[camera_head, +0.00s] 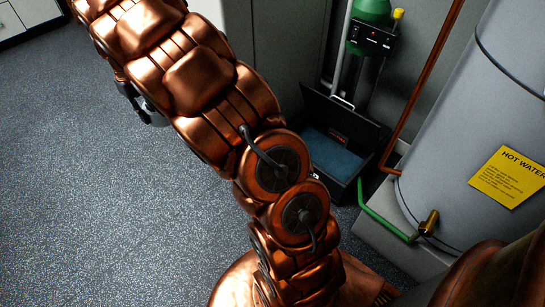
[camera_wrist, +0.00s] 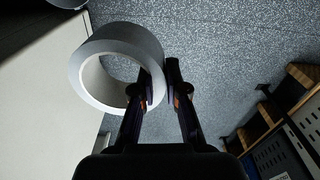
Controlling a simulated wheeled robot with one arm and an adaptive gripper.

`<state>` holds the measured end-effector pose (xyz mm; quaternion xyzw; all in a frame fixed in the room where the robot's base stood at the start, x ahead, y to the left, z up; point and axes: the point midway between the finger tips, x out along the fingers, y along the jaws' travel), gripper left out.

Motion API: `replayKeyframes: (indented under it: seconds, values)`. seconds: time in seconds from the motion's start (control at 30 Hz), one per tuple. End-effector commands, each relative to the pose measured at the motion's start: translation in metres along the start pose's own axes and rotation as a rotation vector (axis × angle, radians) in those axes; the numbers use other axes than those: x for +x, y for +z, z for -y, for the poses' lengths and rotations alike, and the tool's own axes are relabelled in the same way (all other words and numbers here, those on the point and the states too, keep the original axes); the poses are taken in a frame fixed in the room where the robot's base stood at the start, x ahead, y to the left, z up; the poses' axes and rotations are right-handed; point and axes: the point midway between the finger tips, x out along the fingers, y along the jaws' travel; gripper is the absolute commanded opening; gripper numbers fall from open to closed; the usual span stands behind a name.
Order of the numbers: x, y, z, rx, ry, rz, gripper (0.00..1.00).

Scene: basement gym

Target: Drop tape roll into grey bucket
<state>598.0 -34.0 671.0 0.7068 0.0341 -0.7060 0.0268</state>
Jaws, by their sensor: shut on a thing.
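The tape roll (camera_wrist: 128,38) is a pale grey ring at the upper left of the wrist view. My gripper (camera_wrist: 163,70) is shut on the right side of the roll's wall, with the dark fingers close together there. The roll hangs tilted, its round opening facing the camera, with speckled floor behind it. A rounded greyish thing (camera_wrist: 68,2) is cut off by the top edge of the wrist view; I cannot tell whether it is the grey bucket. No bucket shows clearly in either view.
A pale flat surface (camera_wrist: 40,95) fills the left of the wrist view. Wooden-edged shelving with bins (camera_wrist: 275,150) stands at lower right. In the head view an open dark case (camera_head: 335,150) and a grey water tank (camera_head: 455,110) stand right; floor (camera_head: 80,170) is clear left.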

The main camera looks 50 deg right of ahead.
Motion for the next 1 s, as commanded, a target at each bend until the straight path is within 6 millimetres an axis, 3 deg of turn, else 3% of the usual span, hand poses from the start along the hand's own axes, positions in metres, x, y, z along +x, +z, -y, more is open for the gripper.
replayKeyframes:
  seconds: [0.03,0.1,0.27,0.47,0.8,1.0]
  values:
    - [0.023,0.001,-0.017,-0.021,-0.005,0.006,0.00]
    - [0.049,0.003,-0.039,-0.069,-0.012,0.009,0.00]
    - [0.104,0.010,-0.093,-0.179,-0.017,-0.002,0.00]
    - [0.173,0.034,-0.157,-0.310,-0.020,-0.008,0.00]
    - [0.286,0.100,-0.252,-0.531,-0.009,-0.008,0.00]
    - [0.335,0.138,-0.288,-0.640,0.002,-0.001,0.00]
